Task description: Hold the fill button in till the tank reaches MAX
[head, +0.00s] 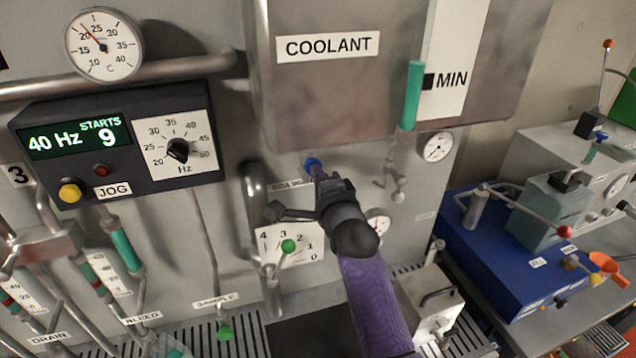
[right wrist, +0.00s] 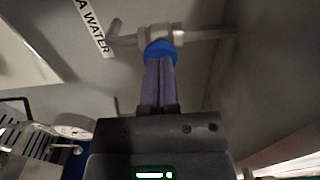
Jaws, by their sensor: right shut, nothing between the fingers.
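The grey COOLANT tank (head: 340,95) hangs on the wall at the top of the head view. Its sight glass holds a green column (head: 413,95) whose top is a little above the MIN mark (head: 428,81). No MAX mark is in view. The blue button (head: 312,162) is below the tank; in the right wrist view its blue cap (right wrist: 160,50) is on a metal fitting beside a label ending in "A WATER". My right gripper (head: 319,174) is shut and empty, its fingertips at the blue cap, apparently touching it. How far the button is pressed cannot be told. My left gripper is not in view.
A dial plate with a green-knobbed lever (head: 288,246) is just below my right gripper. A pipe valve (head: 397,196) and a gauge (head: 436,146) are to the right. A JOG panel (head: 118,145) is at left, a blue machine (head: 510,270) at right.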

